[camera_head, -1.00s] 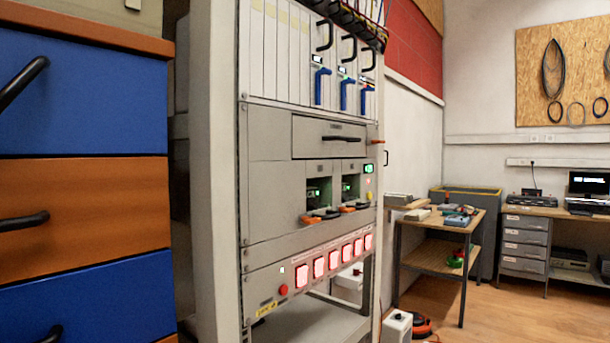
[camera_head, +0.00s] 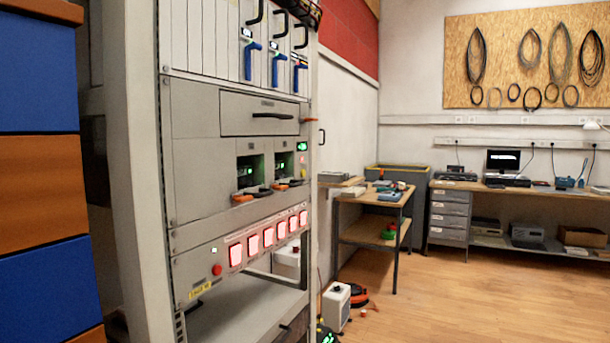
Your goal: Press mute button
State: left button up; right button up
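A tall grey equipment rack (camera_head: 205,110) stands left of the middle in the head view. Its lower panel (camera_head: 185,268) carries a row of several lit red-and-white square buttons (camera_head: 253,244). I cannot read which button is the mute button. Neither of my grippers shows in the view.
A drawer cabinet (camera_head: 40,190) with blue and orange fronts stands close at the left. A white box (camera_head: 336,306) is on the floor right of the rack. A small table (camera_head: 372,195) and a long workbench (camera_head: 540,190) are behind. The wooden floor (camera_head: 470,305) at right is clear.

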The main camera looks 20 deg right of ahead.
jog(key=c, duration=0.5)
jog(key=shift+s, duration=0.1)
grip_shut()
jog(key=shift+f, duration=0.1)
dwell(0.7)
